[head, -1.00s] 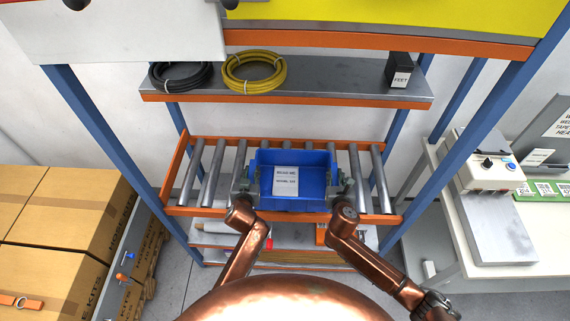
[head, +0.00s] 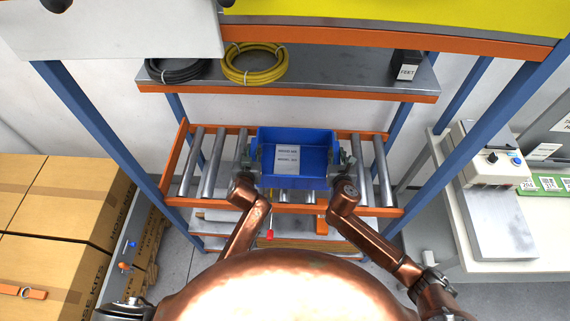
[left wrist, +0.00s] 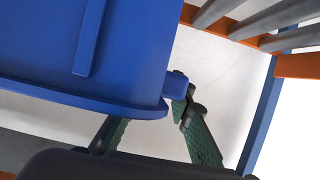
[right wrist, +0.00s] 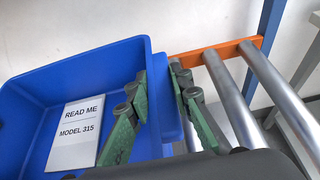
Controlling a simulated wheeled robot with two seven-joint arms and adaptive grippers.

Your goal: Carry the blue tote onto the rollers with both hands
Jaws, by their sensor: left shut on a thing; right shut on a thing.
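The blue tote (head: 322,181), open at the top, has a white card (head: 287,158) inside reading "READ ME MODEL 315". In the head view it is over the middle of the roller rack; I cannot tell whether its base touches the rollers (head: 380,172). My left gripper (head: 248,165) is shut on its left rim; the left wrist view shows the green fingers at a rim tab (left wrist: 176,84). My right gripper (head: 344,168) is shut on the right rim, with one finger inside the wall in the right wrist view (right wrist: 158,98). The tote looks about level.
An orange rail (head: 215,204) runs along the rollers' front, between blue posts (head: 95,130). Cardboard boxes (head: 60,195) stand left, a bench with a tester (head: 488,155) right. Rollers either side are bare.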

